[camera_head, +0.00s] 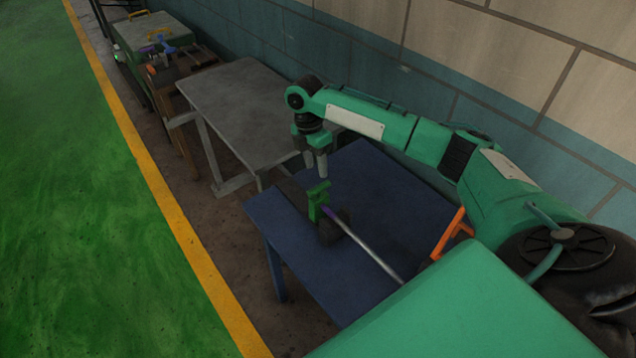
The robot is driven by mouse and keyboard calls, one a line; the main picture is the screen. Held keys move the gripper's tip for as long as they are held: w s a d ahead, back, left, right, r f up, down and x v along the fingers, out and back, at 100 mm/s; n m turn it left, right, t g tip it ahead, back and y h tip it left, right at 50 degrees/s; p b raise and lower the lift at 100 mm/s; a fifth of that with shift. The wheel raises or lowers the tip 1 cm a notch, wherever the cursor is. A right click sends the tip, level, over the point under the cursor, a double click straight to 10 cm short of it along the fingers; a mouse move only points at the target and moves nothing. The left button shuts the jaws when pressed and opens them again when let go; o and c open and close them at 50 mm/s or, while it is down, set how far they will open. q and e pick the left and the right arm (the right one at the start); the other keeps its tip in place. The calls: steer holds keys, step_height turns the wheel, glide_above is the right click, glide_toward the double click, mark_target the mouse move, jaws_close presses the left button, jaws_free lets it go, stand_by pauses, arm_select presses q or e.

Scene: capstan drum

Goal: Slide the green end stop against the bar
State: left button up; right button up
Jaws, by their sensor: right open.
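The green end stop (317,199) stands upright on the blue table (362,187), near its left edge. A thin grey bar (372,250) runs from a dark block (334,226) beside the end stop toward the lower right. I cannot tell whether the end stop touches the bar. My right gripper (316,166) points down just above and behind the end stop, open, with nothing seen between its fingers. An orange bracket (453,233) stands near the bar's far right end, partly hidden by my body. My left gripper is not in view.
A grey table (240,95) stands beyond the blue one. Farther back are a wooden bench (184,68) with small tools and a green cabinet (147,30). A brick wall (420,70) runs behind the tables. The green floor (80,200) at left is clear.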

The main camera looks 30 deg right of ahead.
steer(key=r, duration=0.2)
steer(key=w+r, duration=0.1)
steer(key=r, duration=0.2)
steer(key=shift+b, duration=0.35)
